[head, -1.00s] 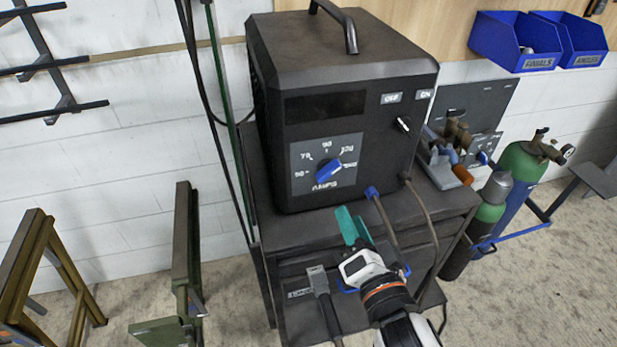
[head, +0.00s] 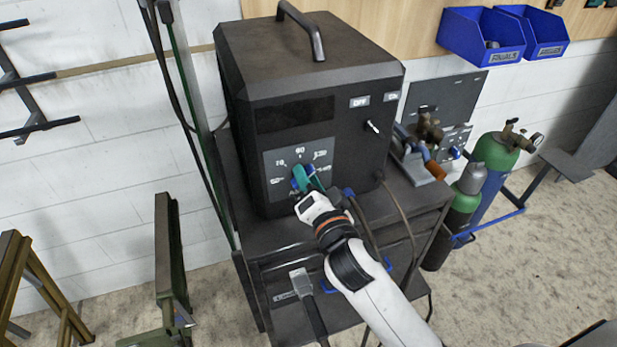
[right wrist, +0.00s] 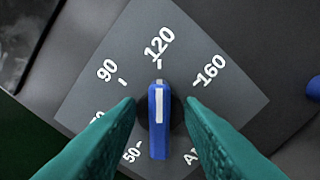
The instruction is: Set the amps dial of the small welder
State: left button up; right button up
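The small welder (head: 330,150) is a black box with a top handle, standing on a dark cart. Its amps dial is a blue knob (right wrist: 158,125) with a white line, on a grey scale plate (right wrist: 205,55). In the right wrist view the line points at the 120 mark. My right gripper (head: 308,178) is at the dial in the head view. Its teal fingers (right wrist: 160,108) are open, one on each side of the knob, with a narrow gap on each side. In the head view the fingers hide part of the knob. My left gripper is not in view.
A toggle switch (head: 373,127) sits right of the dial under OFF and ON labels. A torch (head: 302,285) lies on the cart (head: 275,238) below. Green gas cylinders (head: 495,155) stand at right. A green steel frame (head: 168,255) stands at left.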

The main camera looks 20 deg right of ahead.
grip_shut()
